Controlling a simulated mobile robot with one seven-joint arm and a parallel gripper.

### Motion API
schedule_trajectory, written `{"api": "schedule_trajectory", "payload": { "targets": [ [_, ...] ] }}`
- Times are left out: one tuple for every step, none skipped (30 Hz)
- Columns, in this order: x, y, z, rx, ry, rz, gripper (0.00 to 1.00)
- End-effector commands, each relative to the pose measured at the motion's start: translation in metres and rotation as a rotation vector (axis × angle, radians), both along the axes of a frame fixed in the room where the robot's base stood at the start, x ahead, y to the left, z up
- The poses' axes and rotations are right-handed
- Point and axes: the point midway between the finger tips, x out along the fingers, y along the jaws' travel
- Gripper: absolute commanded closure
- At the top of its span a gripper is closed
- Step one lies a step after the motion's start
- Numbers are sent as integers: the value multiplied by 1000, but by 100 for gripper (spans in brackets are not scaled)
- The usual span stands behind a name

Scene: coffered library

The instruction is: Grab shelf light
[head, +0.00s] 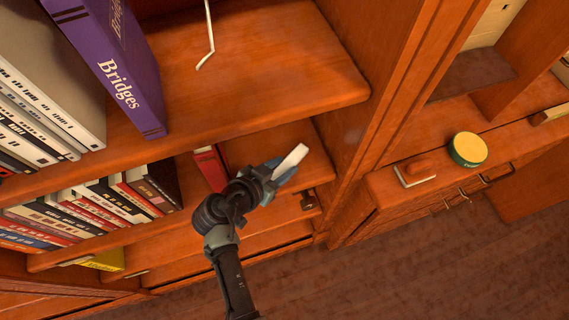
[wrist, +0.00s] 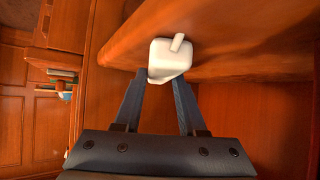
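The shelf light is a small white rounded block with a narrow tab on top. In the wrist view the shelf light (wrist: 168,62) sits at the tips of my gripper (wrist: 162,80), against the wooden board. In the head view the shelf light (head: 291,162) sticks out as a pale bar from my gripper (head: 272,177), over the lower shelf. The fingers close in on both sides of its lower part and appear shut on it. The right fingertip is partly hidden by the light.
A purple "Bridges" book (head: 112,62) stands on the upper shelf (head: 265,65), near a thin bent white strip (head: 207,40). Several books (head: 90,205) fill the lower shelf at left, with a red book (head: 210,168) near my arm. A round green-and-yellow tin (head: 468,150) sits on the right cabinet.

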Motion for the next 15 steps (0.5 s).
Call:
{"api": "schedule_trajectory", "payload": {
  "targets": [
    [0,0,0,0,1,1,78],
    [0,0,0,0,1,1,83],
    [0,0,0,0,1,1,91],
    [0,0,-1,0,1,1,96],
    [0,0,-1,0,1,1,100],
    [0,0,-1,0,1,1,100],
    [0,0,-1,0,1,1,100],
    [0,0,-1,1,1,0,100],
    [0,0,0,1,1,0,100],
    [0,0,0,1,1,0,100],
    [0,0,0,1,1,0,100],
    [0,0,0,1,1,0,100],
    [0,0,0,1,1,0,100],
    [0,0,0,1,1,0,100],
    [0,0,0,1,1,0,100]
  ]
}}
